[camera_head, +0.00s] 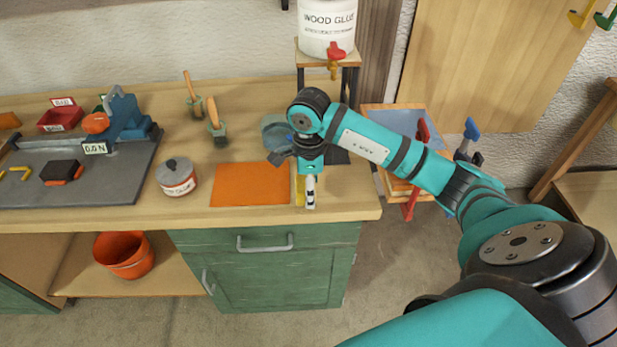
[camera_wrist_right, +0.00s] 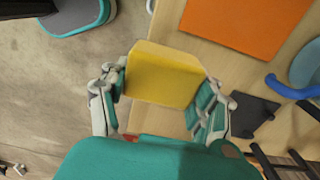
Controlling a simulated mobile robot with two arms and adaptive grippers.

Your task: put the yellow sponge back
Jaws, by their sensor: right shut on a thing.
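The yellow sponge (camera_wrist_right: 163,75) is a block between the fingers of my right gripper (camera_wrist_right: 160,92) in the wrist view. The gripper is shut on it, with a finger against each side. In the head view my right gripper (camera_head: 309,192) points down at the front right edge of the workbench, and only a narrow yellow strip of the sponge (camera_head: 299,190) shows beside it. I cannot tell whether the sponge touches the worktop. The orange mat (camera_head: 250,184) lies flat just left of the gripper. My left gripper is not in view.
A dark square pad (camera_wrist_right: 253,113) and a blue-grey pan (camera_head: 275,129) lie behind the gripper. A lidded tin (camera_head: 177,178) stands left of the mat. The glue bucket (camera_head: 327,28) stands on a raised stand at the back. Beyond the bench's right end is a low rack with tools.

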